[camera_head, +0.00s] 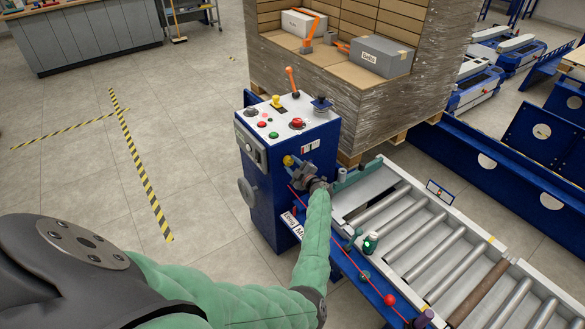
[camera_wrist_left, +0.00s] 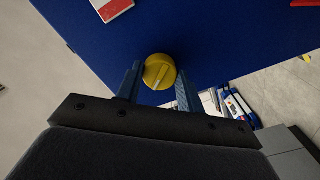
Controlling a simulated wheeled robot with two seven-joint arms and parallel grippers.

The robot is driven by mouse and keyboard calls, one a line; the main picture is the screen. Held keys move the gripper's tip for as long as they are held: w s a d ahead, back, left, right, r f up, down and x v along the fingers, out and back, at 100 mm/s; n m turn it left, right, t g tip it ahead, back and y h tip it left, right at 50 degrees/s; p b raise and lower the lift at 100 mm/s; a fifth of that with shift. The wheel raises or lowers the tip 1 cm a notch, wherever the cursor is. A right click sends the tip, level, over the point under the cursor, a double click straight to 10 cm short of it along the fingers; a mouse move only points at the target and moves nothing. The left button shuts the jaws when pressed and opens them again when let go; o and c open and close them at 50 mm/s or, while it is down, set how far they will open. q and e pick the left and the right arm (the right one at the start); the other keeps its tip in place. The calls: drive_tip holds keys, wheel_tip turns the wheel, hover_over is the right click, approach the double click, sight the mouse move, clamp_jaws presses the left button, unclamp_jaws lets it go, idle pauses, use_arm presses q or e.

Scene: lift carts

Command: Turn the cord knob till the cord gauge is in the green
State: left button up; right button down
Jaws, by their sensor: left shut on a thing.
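The yellow cord knob (camera_wrist_left: 159,72) sits on the front of a blue control cabinet (camera_head: 272,195). In the head view the knob (camera_head: 288,160) shows just past my gripper. My left gripper (camera_head: 297,168) reaches it from the front, and in the left wrist view its two fingers (camera_wrist_left: 155,88) stand on both sides of the knob, shut on it. A small white and red panel, likely the cord gauge (camera_head: 310,146), is above and right of the knob; part of it shows in the wrist view (camera_wrist_left: 112,8). Its reading is too small to tell. My right gripper is not in view.
The cabinet top carries several buttons and an orange-handled lever (camera_head: 291,80). A wrapped pallet stack (camera_head: 335,105) stands behind.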

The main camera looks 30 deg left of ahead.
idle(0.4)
use_arm(q)
drive_tip(key=o, duration=1)
